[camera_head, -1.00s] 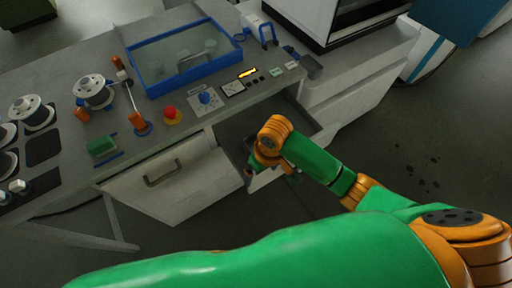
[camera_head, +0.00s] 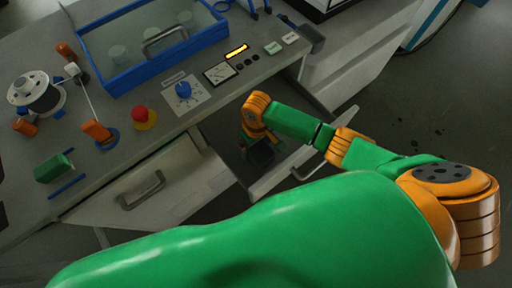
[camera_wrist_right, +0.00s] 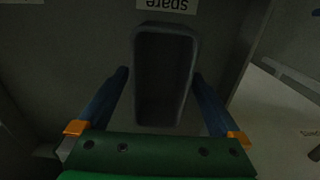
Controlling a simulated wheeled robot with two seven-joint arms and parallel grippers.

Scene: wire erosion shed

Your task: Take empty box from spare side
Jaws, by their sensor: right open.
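A small dark box (camera_wrist_right: 163,80), open at the top, shows in the right wrist view, and its inside looks empty. It sits in an open drawer beside an upside-down "spare" label (camera_wrist_right: 166,4). My right gripper (camera_wrist_right: 160,76) is open, its two blue fingers on either side of the box with slim gaps visible. Whether they touch it is too dark to tell. In the head view my right gripper (camera_head: 254,138) reaches down into the open drawer (camera_head: 222,135), and a dark box (camera_head: 262,153) shows below it. My left gripper is not in view.
The drawer's front panel (camera_head: 305,160) stands close to my right arm. The workbench above holds a blue-rimmed tray (camera_head: 155,48), a red stop button (camera_head: 143,115) and a spool (camera_head: 35,93). Floor at right is clear.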

